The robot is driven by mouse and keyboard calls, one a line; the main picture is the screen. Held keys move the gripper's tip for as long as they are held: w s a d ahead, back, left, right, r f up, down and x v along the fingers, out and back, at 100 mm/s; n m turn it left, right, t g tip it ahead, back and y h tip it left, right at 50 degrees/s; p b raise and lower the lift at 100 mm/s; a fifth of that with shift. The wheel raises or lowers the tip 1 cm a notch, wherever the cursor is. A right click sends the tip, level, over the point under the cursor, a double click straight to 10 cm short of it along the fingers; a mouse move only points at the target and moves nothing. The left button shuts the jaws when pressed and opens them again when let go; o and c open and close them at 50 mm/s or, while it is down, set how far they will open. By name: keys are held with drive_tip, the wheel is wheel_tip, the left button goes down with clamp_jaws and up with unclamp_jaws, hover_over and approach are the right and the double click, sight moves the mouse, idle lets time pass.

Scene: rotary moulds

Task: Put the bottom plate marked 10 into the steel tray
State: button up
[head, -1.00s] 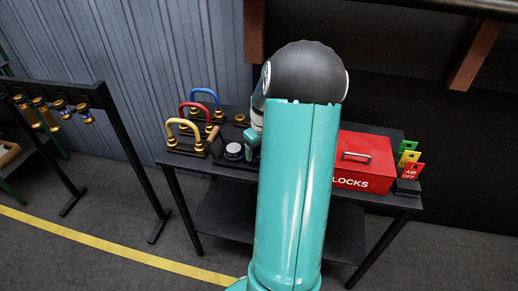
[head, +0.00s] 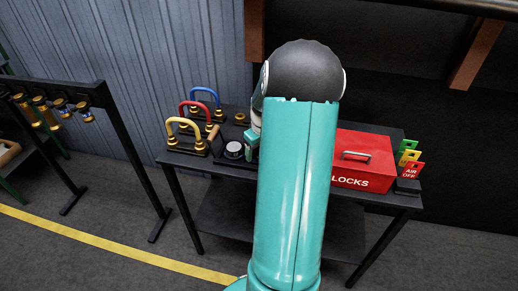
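No bottom plate marked 10 and no steel tray can be made out in the head view. My arm stands in the middle of the picture and covers the centre of the black table. Only a small teal and dark part of my gripper (head: 252,146) shows at the left edge of the arm, just right of a round dark piece with a pale top (head: 234,150). Its fingers are hidden, so I cannot tell whether it is open or holds anything.
The black table (head: 182,162) bears blue, red and yellow handled pieces at left. A red LOCKS box (head: 362,162) and coloured tags (head: 410,158) stand at right. A black rack (head: 120,150) with brass pieces stands left. A yellow line (head: 110,245) crosses the floor.

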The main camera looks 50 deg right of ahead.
drive_tip(key=shift+f, duration=0.25)
drive_tip(key=o, duration=1.1)
drive_tip(key=shift+a+f, duration=0.1)
drive_tip(key=shift+o, duration=0.7)
wheel_tip(320, 180, up, 14)
drive_tip(key=s, duration=0.1)
drive_tip(key=shift+s, duration=0.3)
drive_tip(key=shift+a, duration=0.1)
wheel_tip(320, 180, up, 7)
